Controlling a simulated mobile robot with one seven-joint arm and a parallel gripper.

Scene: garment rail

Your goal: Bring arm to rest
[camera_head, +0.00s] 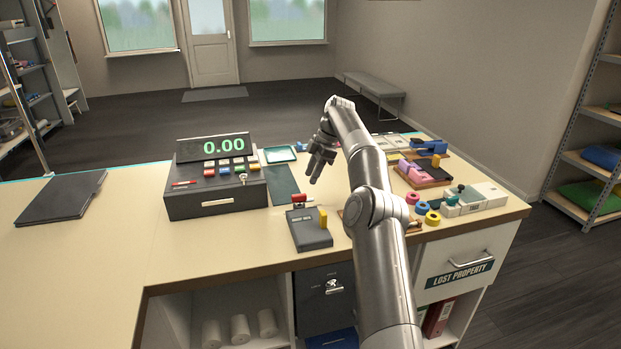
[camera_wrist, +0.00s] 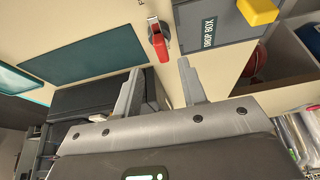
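My arm reaches from the bottom of the head view up over the counter (camera_head: 130,240). My gripper (camera_head: 316,176) is above the counter, right of the cash register, with its fingers pointing down. In the wrist view its two fingers (camera_wrist: 160,66) stand apart, and I see nothing held between them. A small red item with a metal end (camera_wrist: 160,48) lies beyond the fingertips, beside a grey box marked DROP BOX (camera_wrist: 215,30). That box also shows in the head view (camera_head: 309,234), below my gripper in the picture.
The cash register (camera_head: 217,202) reads 0.00. A dark green mat (camera_head: 283,184) lies beside it. Tape rolls (camera_head: 432,218) and a tray of pink items (camera_head: 424,174) are right of my arm. A black folder (camera_head: 62,198) lies left. The counter's left front is clear.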

